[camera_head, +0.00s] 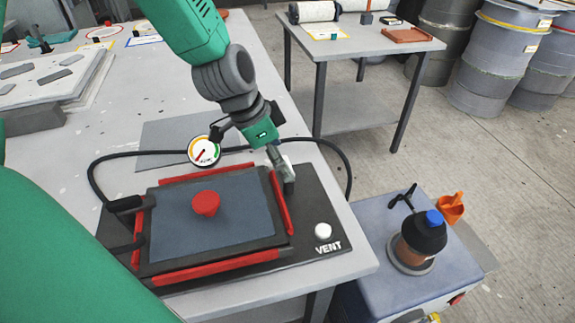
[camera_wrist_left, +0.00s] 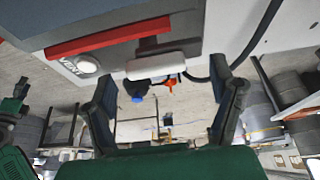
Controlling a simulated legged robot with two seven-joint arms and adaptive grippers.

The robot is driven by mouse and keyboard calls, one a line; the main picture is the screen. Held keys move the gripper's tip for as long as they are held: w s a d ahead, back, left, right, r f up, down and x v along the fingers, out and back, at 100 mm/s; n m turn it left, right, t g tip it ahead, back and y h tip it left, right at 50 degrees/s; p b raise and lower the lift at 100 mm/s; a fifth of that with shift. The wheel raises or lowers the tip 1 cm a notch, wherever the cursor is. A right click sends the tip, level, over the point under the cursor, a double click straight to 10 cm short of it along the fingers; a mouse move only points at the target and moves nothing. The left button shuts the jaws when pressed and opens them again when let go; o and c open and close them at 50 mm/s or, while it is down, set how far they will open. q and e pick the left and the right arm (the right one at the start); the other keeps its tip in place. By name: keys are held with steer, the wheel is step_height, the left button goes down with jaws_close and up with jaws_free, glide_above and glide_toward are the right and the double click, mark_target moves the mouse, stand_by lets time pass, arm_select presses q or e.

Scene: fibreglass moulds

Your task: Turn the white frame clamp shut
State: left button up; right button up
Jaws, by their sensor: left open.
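The white frame clamp (camera_head: 290,172) sits at the right side of the dark mould frame (camera_head: 215,225), beside a red edge strip (camera_head: 281,203). In the left wrist view the clamp (camera_wrist_left: 157,65) shows as a white rounded bar next to the red strip (camera_wrist_left: 110,38). My left gripper (camera_head: 280,165) is at the clamp, pointing down and partly hiding it. In the left wrist view my left gripper (camera_wrist_left: 163,88) is open, with one finger to each side of the clamp's bar; I cannot tell if they touch it.
A white VENT button (camera_head: 323,231) is to the right. A pressure gauge (camera_head: 204,151) and black hose (camera_head: 101,183) lie behind. A blue cart (camera_head: 455,250) with a bottle (camera_head: 420,240) stands right of the table.

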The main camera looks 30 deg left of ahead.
arm_select(q)
steer(key=shift+w+a+f, duration=0.15)
steer(key=shift+a+f, duration=0.05)
steer(key=shift+f, duration=0.3)
steer(key=shift+w+a+f, duration=0.1)
steer(key=shift+a+f, duration=0.05)
steer(key=shift+f, duration=0.35)
steer(key=shift+d+f, duration=0.1)
steer(key=shift+d, duration=0.15)
steer(key=d, duration=0.2)
steer(key=shift+w+d+r, duration=0.1)
steer(key=shift+d+r, duration=0.15)
steer(key=shift+d, duration=0.25)
steer(key=c, duration=1.1)
steer(key=shift+a+f, duration=0.25)
steer(key=shift+a, duration=0.75)
steer(key=shift+c, duration=0.4)
steer(key=shift+d+r, duration=0.1)
steer(key=shift+d, duration=0.05)
arm_select(e)
steer(key=shift+f, duration=0.15)
steer(key=shift+d, duration=0.1)
